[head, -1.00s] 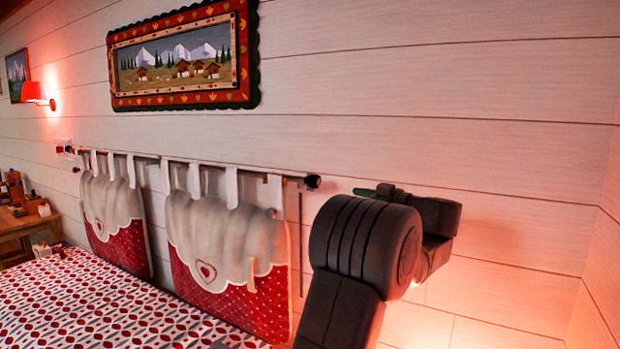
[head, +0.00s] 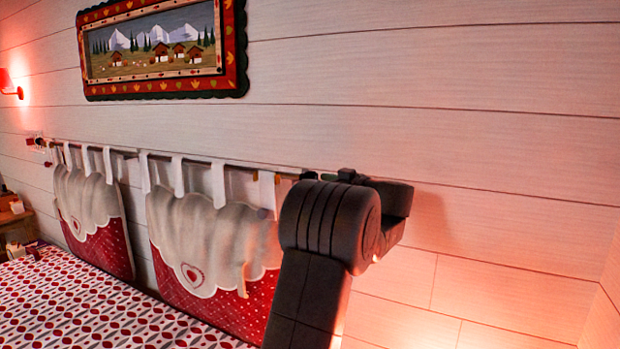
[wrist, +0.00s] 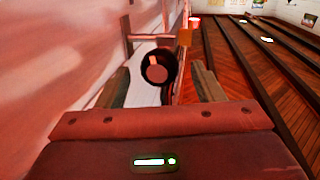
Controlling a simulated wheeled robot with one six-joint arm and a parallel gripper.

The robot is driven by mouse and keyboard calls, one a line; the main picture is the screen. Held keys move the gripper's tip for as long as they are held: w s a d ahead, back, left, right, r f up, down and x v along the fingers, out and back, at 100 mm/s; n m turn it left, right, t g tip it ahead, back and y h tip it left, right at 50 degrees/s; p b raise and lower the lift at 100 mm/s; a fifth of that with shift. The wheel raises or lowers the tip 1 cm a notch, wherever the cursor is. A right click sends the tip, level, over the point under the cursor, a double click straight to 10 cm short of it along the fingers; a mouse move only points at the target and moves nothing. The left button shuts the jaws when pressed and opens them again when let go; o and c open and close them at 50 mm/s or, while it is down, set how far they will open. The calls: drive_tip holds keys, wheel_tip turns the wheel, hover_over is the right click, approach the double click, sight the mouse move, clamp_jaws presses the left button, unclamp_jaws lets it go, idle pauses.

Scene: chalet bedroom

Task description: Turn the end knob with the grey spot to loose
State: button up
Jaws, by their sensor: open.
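The end knob (wrist: 157,68) is dark and round with a paler, pinkish-grey round face and a small light mark near its top in the wrist view. In the head view the knob (head: 308,175) is a dark end on the curtain rod (head: 226,167), partly hidden by my arm. My gripper (wrist: 161,84) is open, with one finger on each side of the knob in the wrist view. The fingers look apart from it, and I cannot tell how deep the knob sits between them.
Two red-and-white cushions, a near one (head: 212,240) and a far one (head: 92,215), hang from the rod along the plank wall (head: 480,150). A patterned bed (head: 110,300) lies below. A framed picture (head: 160,50) hangs above. The wall to the right is bare.

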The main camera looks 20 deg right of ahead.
drive_tip(key=shift+x, duration=1.95)
drive_tip(key=c, duration=1)
drive_tip(key=shift+o, duration=0.2)
drive_tip(key=n+b, duration=0.1)
drive_tip(key=n, duration=0.2)
drive_tip(key=shift+f+n+t+y, duration=0.15)
drive_tip(key=shift+n+t+y, duration=0.15)
drive_tip(key=shift+n+y+b, duration=0.3)
drive_tip(key=shift+n+b, duration=0.8)
drive_tip(key=shift+n, duration=1)
